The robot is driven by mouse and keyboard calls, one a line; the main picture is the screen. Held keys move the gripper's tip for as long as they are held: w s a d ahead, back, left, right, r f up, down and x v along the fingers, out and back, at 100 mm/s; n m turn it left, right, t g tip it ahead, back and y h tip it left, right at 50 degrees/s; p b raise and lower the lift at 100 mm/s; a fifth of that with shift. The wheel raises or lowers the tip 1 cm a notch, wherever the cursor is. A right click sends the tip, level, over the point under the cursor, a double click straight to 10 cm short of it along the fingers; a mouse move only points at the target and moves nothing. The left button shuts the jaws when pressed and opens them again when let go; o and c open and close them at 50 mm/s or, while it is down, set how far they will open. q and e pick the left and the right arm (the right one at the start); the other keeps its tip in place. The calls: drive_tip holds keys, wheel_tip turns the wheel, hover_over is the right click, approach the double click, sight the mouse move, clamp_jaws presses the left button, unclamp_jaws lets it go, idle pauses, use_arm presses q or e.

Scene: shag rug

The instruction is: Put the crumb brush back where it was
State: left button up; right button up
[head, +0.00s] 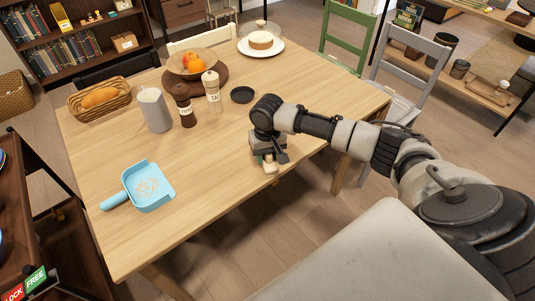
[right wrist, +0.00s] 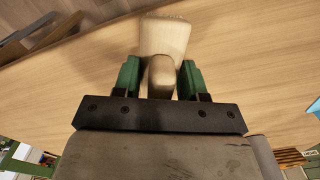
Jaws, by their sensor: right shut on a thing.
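The crumb brush (right wrist: 165,38) is pale wood. In the right wrist view its rounded handle lies between the two green fingers of my right gripper (right wrist: 160,76), which is shut on it. In the head view the right gripper (head: 266,155) points down at the table's near right edge. Only a small pale part of the brush (head: 270,167) shows below it. I cannot tell whether the brush touches the table. A light blue dustpan (head: 162,201) with crumbs in it lies at the table's left front, well apart from the brush. My left gripper is not in view.
The wooden table (head: 215,205) is bare between dustpan and brush. Behind stand a small dark dish (head: 242,94), white and dark mills (head: 186,106), a pitcher (head: 155,110), a bread basket (head: 101,99), a fruit bowl (head: 192,63) and a cake (head: 261,40). Chairs stand around the far sides.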

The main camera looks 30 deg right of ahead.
drive_tip(key=o, duration=0.8)
drive_tip(key=shift+r, duration=0.1)
wheel_tip(320, 180, up, 12)
drive_tip(key=shift+r, duration=0.1)
